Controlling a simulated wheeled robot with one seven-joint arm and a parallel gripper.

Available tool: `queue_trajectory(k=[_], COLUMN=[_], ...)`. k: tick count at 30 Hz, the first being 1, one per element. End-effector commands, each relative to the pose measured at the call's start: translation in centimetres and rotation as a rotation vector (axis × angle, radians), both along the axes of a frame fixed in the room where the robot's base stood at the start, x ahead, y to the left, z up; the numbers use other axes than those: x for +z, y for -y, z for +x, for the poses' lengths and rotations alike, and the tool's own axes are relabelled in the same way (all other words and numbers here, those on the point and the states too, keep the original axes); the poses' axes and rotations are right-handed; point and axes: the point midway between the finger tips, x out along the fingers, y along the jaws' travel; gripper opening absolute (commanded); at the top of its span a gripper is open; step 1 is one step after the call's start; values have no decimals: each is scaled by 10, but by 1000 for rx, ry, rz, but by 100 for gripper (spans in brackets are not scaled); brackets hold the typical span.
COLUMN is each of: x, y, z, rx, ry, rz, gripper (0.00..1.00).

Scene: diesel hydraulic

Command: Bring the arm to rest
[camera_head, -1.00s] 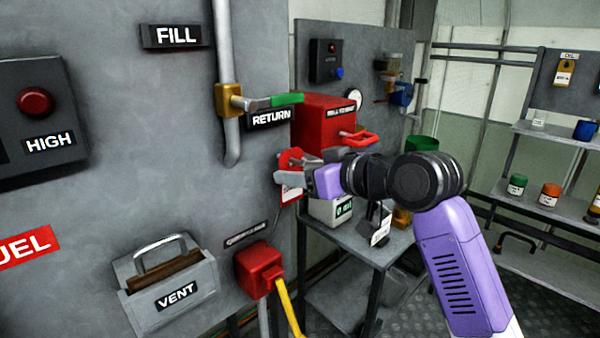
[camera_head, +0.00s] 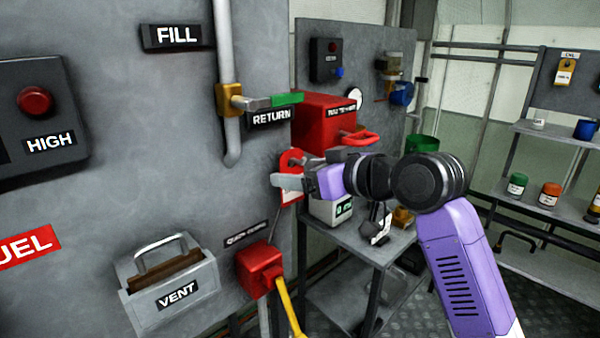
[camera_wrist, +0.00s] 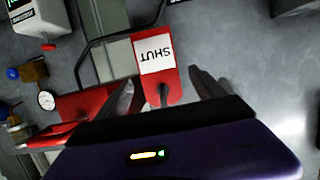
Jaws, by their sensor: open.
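My arm reaches in from the right in the head view, with its purple and black links in front of a small bench. My gripper (camera_head: 285,180) points left toward the edge of the grey panel (camera_head: 110,215). In the wrist view my gripper (camera_wrist: 172,88) is open, its two fingers apart. A red tag with a white label reading SHUT (camera_wrist: 155,55) shows beyond and between the fingers. The same red tag (camera_head: 290,163) is partly hidden behind my gripper in the head view. I cannot tell whether the fingers touch it.
A red box (camera_head: 322,118) with a red handle stands close above my gripper. A green-ended valve handle (camera_head: 285,99) sticks out from the panel. Below are a red connector (camera_head: 258,268) with a yellow lever and a VENT box (camera_head: 170,285). Shelves (camera_head: 560,200) stand at right.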

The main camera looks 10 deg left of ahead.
Motion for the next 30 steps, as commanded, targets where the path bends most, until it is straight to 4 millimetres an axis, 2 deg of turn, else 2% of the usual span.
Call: queue_trajectory(k=[9,15,20,24,27,30], x=[14,20,41,79,84,78], y=[38,52,56,68,84,98], z=[-29,-40,-34,-26,-24,-25], rx=[-2,-2,-38,-113,-182,-241], ry=[2,1,54,175,237,274], rz=[1,7,63,163,249,319], gripper=[79,79,79,79,79,79])
